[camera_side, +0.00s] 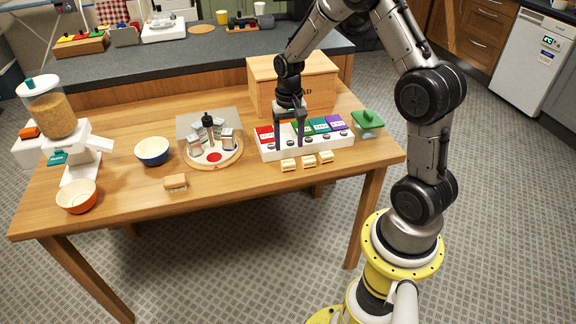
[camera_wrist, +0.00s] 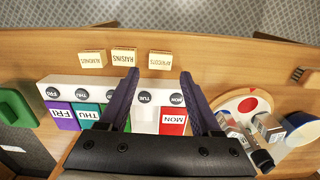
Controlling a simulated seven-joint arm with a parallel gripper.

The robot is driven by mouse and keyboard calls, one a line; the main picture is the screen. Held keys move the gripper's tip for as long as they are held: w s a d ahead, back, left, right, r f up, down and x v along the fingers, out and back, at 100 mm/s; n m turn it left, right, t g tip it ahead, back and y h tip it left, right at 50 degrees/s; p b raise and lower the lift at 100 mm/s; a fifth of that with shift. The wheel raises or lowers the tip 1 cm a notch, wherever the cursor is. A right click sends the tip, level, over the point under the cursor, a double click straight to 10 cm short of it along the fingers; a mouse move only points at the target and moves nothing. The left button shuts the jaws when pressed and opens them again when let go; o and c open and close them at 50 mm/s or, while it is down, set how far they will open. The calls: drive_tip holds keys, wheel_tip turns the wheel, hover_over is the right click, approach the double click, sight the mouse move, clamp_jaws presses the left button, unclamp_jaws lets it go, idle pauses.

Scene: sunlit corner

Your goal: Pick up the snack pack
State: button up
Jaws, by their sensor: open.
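Small cream snack packs stand in a row in front of a white day organizer (camera_side: 335,143): one labelled apricots (camera_wrist: 160,60) at the left of the row in the side view (camera_side: 288,165), raisins (camera_wrist: 124,55) in the middle (camera_side: 309,161), and almonds (camera_wrist: 92,58) at the right (camera_side: 326,157).
A round board (camera_side: 213,158) with small cartons lies left. Bowls (camera_side: 152,152) and a grain dispenser (camera_side: 50,105) are farther left. The table front is mostly clear.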

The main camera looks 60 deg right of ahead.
sight(288, 163)
drive_tip(key=shift+f, duration=3.8)
clamp_jaws()
